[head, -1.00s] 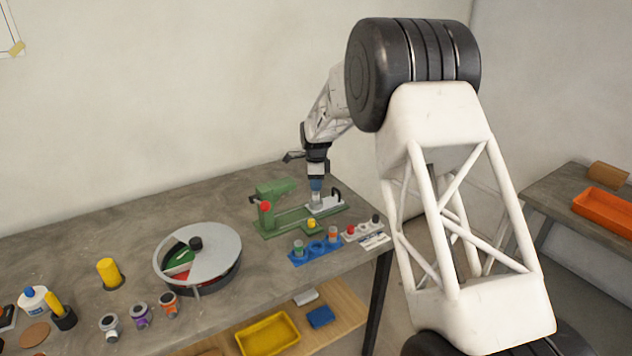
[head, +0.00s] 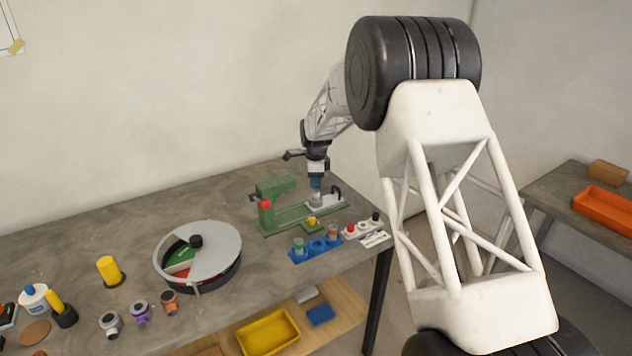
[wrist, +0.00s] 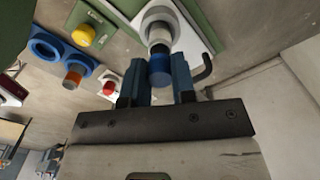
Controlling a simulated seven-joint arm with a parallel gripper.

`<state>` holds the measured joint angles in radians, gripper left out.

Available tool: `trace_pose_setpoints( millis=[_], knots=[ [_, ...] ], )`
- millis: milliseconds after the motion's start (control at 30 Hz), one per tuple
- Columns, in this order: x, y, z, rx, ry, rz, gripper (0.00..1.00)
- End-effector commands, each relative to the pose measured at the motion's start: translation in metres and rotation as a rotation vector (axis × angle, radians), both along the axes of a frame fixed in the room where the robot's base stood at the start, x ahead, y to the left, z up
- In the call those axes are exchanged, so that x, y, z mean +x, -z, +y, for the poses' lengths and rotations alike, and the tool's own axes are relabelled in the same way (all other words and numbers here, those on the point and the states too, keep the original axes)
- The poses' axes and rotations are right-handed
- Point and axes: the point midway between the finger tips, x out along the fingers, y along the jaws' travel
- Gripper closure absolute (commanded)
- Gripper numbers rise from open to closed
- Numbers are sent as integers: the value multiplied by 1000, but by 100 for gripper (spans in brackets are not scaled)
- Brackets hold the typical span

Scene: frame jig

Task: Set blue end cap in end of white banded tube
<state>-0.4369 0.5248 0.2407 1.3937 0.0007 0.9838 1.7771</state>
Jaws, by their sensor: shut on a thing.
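My gripper (head: 316,184) points down over the white plate (head: 331,202) at the right end of the green jig (head: 283,222). In the wrist view its two blue fingers (wrist: 160,76) are shut on the blue end cap (wrist: 159,60). The white tube with a dark band (wrist: 158,35) stands in a round seat on the plate, in line with the cap. Cap and tube look very close or touching; I cannot tell how far the cap sits in the tube. In the head view the fingers hide most of the cap.
A red knob (head: 266,204) and a yellow button (head: 312,221) are on the jig. A blue holder (head: 300,256) and a white block with a red button (head: 350,229) stand in front. A dark hook (wrist: 203,72) rises close to the right finger. A round drum (head: 222,244) stands left.

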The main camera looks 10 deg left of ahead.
Motion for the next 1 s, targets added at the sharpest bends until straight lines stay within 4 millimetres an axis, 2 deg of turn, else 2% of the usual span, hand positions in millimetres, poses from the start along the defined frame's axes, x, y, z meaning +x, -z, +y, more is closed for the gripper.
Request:
trace_pose_setpoints(
  millis=[1000],
  knots=[
    [0, 14, 0, 0, 0, 0, 97]
  ],
)
